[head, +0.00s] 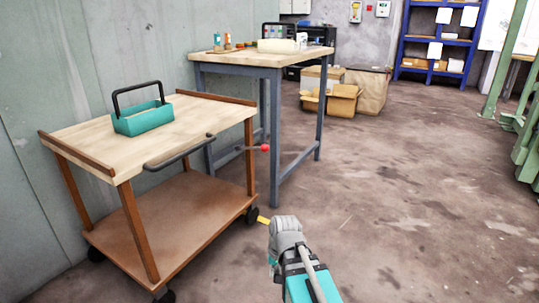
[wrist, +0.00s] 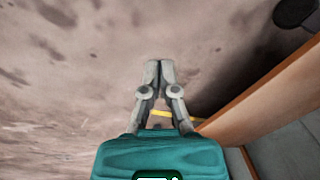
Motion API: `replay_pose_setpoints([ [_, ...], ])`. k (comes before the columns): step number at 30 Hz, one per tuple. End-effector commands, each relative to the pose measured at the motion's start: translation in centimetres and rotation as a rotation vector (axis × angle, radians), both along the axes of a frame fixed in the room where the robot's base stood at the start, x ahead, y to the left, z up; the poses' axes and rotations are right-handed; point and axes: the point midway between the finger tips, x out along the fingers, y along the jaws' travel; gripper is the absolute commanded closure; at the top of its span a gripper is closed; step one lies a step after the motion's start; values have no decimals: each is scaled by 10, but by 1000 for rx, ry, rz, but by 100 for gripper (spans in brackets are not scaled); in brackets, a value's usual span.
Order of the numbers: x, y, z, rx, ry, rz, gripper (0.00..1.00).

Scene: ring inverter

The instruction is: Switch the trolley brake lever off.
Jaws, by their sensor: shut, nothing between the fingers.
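The trolley (head: 170,240) stands at the left, with a pale wooden top and a brown lower shelf. A lever with a red ball knob (head: 265,147) sticks out at its right side, beside the right front leg. The lever looks about level in the head view. My gripper (wrist: 153,66) is shut and empty in the wrist view, with its fingertips together above the floor. In the head view my arm is in front of and below the red knob, apart from it. The knob is not seen in the wrist view.
A teal caddy (head: 143,119) sits on the trolley top, and a dark handle (head: 180,152) runs along its front edge. A workbench (head: 270,58) stands just behind. A yellow mark (head: 263,220) lies near a wheel. The floor to the right is clear.

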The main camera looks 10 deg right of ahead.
Motion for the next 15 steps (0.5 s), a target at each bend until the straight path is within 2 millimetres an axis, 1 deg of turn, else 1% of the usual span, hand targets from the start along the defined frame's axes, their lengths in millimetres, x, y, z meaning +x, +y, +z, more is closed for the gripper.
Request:
replay_pose_setpoints([
  [1, 11, -1, 6, 31, -5, -54, 100],
  [8, 51, -4, 26, 209, -15, -354, 100],
  [15, 94, -11, 53, 412, 11, -671, 100],
])
